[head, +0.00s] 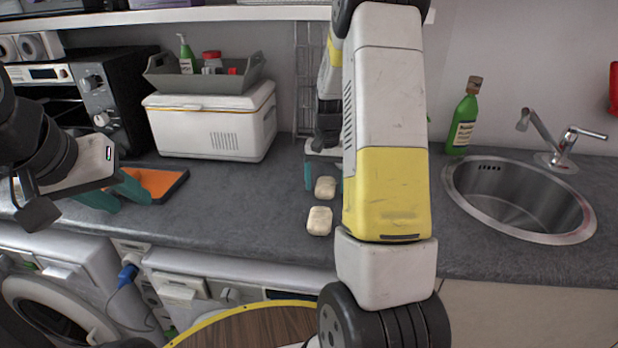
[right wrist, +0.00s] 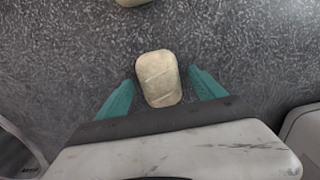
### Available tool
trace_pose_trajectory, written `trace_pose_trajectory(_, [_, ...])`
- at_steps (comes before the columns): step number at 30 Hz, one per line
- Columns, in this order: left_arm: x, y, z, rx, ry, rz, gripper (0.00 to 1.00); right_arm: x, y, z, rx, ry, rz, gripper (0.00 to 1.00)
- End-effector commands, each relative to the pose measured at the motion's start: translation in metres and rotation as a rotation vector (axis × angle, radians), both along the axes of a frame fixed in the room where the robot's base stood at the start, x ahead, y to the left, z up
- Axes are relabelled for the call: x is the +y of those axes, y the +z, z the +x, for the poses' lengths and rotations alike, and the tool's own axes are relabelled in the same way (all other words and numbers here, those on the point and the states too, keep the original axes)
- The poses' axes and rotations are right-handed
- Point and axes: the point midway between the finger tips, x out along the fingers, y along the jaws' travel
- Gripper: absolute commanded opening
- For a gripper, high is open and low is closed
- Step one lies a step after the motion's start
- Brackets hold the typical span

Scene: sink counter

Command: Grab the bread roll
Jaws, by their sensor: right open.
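Two pale bread rolls lie on the grey counter in the middle of the head view. The farther roll (head: 325,187) is between the fingers of my right gripper (head: 323,178), and the nearer roll (head: 319,221) is in front of it. In the right wrist view, my right gripper (right wrist: 160,92) is open, with one teal finger on each side of a roll (right wrist: 158,78), a gap showing at both sides. The edge of the other roll (right wrist: 132,2) shows at the top. My left gripper (head: 114,193) is open and empty over the left counter.
An orange tray with a dark rim (head: 160,182) lies by my left gripper. A white cooler box (head: 212,122) and a black oven (head: 104,90) stand at the back left. A green bottle (head: 464,118) and a round sink (head: 518,198) are at right. The counter left of the rolls is clear.

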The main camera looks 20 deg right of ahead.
Motion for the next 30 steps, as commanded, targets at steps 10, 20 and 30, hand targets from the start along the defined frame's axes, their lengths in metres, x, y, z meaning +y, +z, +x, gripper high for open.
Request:
trace_pose_trajectory(10, [0.000,0.000,0.000,0.000,0.000,0.000,0.36,0.000,0.001,0.000,0.000,0.001,0.000,0.37])
trace_pose_trajectory(20, [0.000,0.000,0.000,0.000,0.000,0.000,0.36,0.000,0.001,0.000,-0.001,0.001,0.000,0.12])
trace_pose_trajectory(30, [0.000,0.000,0.000,0.000,0.000,0.000,0.36,0.000,0.025,0.001,-0.004,0.001,-0.001,0.12])
